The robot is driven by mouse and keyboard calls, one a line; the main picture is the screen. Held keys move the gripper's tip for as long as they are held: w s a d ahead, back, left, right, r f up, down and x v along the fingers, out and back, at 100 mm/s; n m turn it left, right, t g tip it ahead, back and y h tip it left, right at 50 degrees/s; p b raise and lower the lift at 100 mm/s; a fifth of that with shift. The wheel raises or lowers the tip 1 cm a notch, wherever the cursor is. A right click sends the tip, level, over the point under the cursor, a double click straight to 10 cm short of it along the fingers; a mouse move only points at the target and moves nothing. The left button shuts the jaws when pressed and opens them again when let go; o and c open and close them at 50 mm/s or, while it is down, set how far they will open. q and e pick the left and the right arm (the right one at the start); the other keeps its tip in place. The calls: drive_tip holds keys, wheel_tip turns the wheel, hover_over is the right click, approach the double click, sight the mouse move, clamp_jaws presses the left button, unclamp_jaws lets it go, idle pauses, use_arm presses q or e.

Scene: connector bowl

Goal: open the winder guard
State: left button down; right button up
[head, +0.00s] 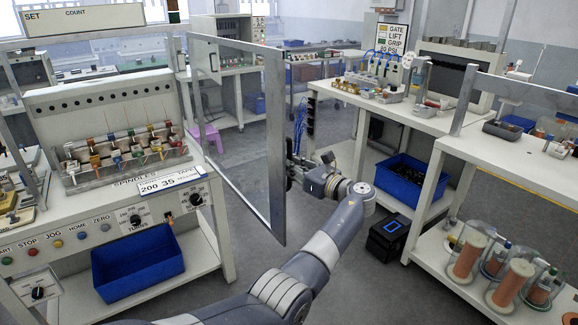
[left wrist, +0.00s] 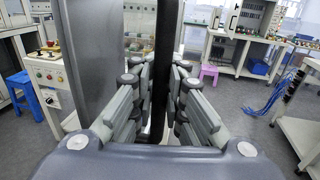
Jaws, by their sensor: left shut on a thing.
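The winder guard (head: 276,150) is a clear panel in a grey metal frame. In the head view it stands upright to the right of the winder (head: 110,195), and the row of spindles (head: 125,150) shows uncovered. My left gripper (head: 294,166) is at the guard's right-hand upright, partly hidden there. In the left wrist view its fingers (left wrist: 160,100) are shut around a dark upright bar (left wrist: 165,60), which looks like the guard's handle. The guard's wide grey upright (left wrist: 88,50) fills the left of that view. My right gripper is not in view.
A workbench (head: 420,118) with a blue bin (head: 408,180) on its lower shelf stands right of my arm. Another bench with wire spools (head: 468,255) is at the right. A blue bin (head: 138,265) sits under the winder.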

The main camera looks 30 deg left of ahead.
use_arm(q)
drive_tip(key=c, duration=1.6)
unclamp_jaws()
drive_tip(key=shift+d+f, duration=0.3)
drive_tip(key=shift+d, duration=0.05)
drive_tip(key=shift+w+d+r, duration=0.1)
drive_tip(key=shift+r, duration=0.1)
drive_tip(key=s+d, duration=0.2)
drive_tip(key=d, duration=0.9)
drive_tip(key=shift+s+d, duration=0.15)
drive_tip(key=shift+d, duration=0.2)
